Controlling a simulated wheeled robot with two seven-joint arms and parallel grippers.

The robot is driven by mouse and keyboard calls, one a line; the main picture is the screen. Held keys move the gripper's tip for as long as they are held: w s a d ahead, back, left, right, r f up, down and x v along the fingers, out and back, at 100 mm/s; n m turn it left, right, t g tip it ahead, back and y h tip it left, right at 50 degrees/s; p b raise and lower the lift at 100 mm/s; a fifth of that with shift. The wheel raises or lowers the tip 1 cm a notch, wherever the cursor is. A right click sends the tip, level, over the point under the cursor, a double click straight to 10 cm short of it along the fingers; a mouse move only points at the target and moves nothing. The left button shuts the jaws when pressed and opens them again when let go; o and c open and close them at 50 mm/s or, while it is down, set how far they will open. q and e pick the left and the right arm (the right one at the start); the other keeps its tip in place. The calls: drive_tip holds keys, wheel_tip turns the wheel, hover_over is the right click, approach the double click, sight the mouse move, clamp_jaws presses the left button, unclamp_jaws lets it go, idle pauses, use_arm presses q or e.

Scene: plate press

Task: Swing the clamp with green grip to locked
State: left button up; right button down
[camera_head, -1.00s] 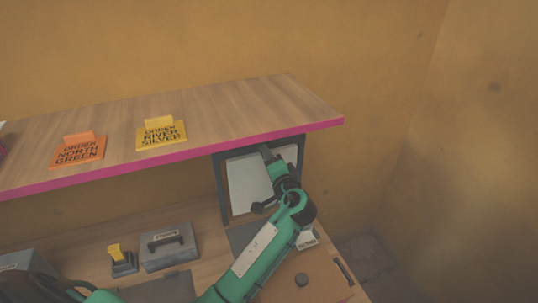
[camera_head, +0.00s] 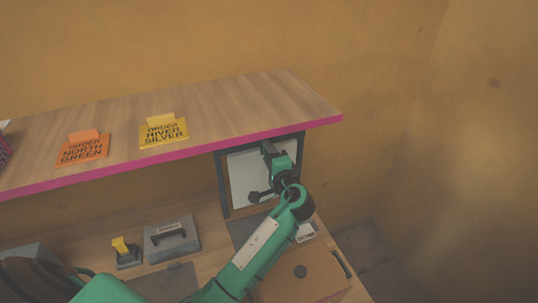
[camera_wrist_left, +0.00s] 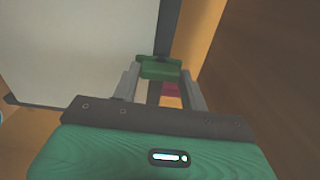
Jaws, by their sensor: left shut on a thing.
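The clamp's green grip (camera_wrist_left: 160,68) shows in the left wrist view between the two grey fingers, at the end of a dark bar against a pale panel. My left gripper (camera_wrist_left: 162,88) is shut on this grip. In the head view my left gripper (camera_head: 268,150) is at the upper part of the pale panel (camera_head: 246,180), just below the shelf edge. It hides the grip and most of the clamp there, so I cannot tell the clamp's full angle. My right gripper is not in view.
A wooden shelf with a magenta edge (camera_head: 200,157) hangs close above my left gripper. It bears an orange sign (camera_head: 82,150) and a yellow sign (camera_head: 163,134). On the bench below are a grey box with a handle (camera_head: 172,240) and a yellow-topped switch (camera_head: 124,252).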

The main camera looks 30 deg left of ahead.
use_arm(q)
drive_tip(key=o, duration=0.9)
drive_tip(key=shift+o, duration=0.4)
drive_tip(key=shift+s+d, duration=0.1)
drive_tip(key=shift+s+d+f, duration=0.15)
drive_tip(key=shift+s+d, duration=0.05)
drive_tip(key=shift+d, duration=0.05)
drive_tip(key=b+v, duration=0.5)
drive_tip(key=v, duration=0.8)
